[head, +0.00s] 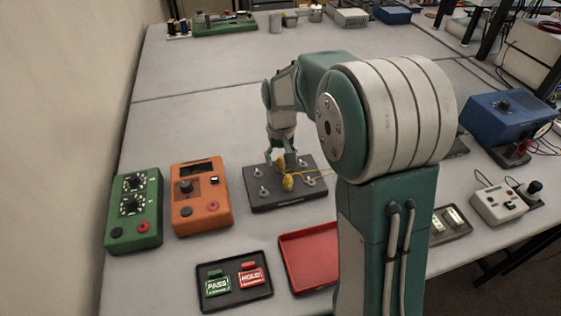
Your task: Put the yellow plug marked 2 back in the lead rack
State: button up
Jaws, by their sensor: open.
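Two yellow plugs show in the head view at a dark plate (272,197) with several metal posts. One plug (288,183) is near the middle of the plate, and the other (281,161) is just behind it, close to my fingertips. Yellow leads run from them to the right. The number marks are too small to read, so I cannot tell which is plug 2. My gripper (282,155) points down over the back of the plate and is open. Whether the rear plug lies between the fingers is unclear. I cannot tell whether this plate is the lead rack.
A green box (134,222) and an orange meter (200,210) stand left of the plate. In front are a black tray (234,303) with PASS and HOLD pieces and a red tray (308,262), partly hidden by my arm. A blue box (508,118) stands right.

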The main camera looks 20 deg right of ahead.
notch_tip(320, 180, up, 10)
jog(key=shift+f, duration=0.25)
jog(key=shift+r, duration=0.35)
